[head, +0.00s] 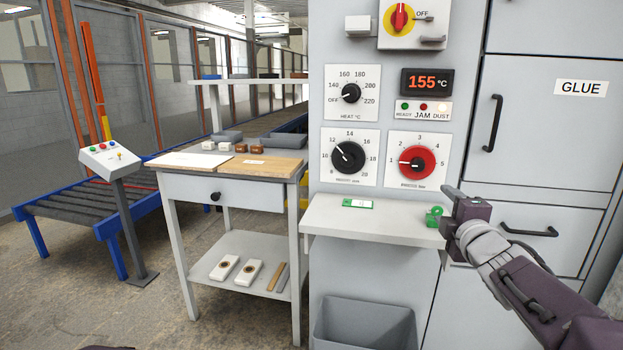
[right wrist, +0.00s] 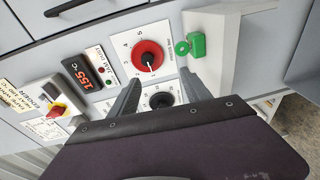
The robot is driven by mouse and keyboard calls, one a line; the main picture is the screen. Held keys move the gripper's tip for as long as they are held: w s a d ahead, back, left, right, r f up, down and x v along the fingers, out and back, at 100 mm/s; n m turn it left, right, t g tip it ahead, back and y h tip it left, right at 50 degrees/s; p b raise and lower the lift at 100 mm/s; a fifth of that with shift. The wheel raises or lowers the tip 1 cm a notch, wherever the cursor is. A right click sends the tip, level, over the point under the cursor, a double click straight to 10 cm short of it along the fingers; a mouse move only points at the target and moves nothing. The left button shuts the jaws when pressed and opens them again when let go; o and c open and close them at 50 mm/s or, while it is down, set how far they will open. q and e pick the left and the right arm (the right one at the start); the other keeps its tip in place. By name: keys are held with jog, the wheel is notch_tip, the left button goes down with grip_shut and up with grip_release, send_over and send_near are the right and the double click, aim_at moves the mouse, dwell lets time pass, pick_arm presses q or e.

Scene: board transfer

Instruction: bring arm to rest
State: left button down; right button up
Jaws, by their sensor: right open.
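My right arm reaches in from the lower right of the head view. Its gripper (head: 447,210) is in front of the grey machine, by the right end of the white ledge (head: 325,219). In the right wrist view the two fingers stand apart with nothing between them, so the gripper (right wrist: 160,84) is open and empty. The fingers point towards the machine's dial panel. A small green object (head: 434,216) is on the ledge just left of the gripper in the head view; it also shows in the right wrist view (right wrist: 195,44). My left gripper is not in view.
The machine has a red dial (head: 411,162), black dials and a display (head: 426,82) reading 155 °C. A green-edged tag (head: 357,204) lies on the ledge above a grey bin (head: 364,326). A workbench (head: 228,190) and roller conveyor (head: 80,208) stand left. Open floor lies in front.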

jog(key=s+a+f+m+g+p, duration=0.1)
jog(key=s+a+f+m+g, duration=0.15)
jog(key=f, duration=0.45)
jog(key=s+a+f+m+g+y, duration=0.1)
jog(key=s+a+f+g, duration=0.15)
jog(key=f, duration=0.45)
jog(key=s+a+f+m+g+p, duration=0.1)
jog(key=a+f+m+g, duration=0.1)
jog(key=a+f, duration=0.35)
jog(key=s+f+m+g, duration=0.9)
jog(key=s+f, duration=0.6)
jog(key=s, duration=0.4)
notch_tip(320, 180, up, 38)
jog(key=s+m+p, duration=0.1)
jog(key=m+p, duration=0.1)
jog(key=p, duration=3.6)
jog(key=shift+a+f+y, duration=0.2)
jog(key=shift+a+y, duration=0.1)
jog(key=shift+s, duration=0.1)
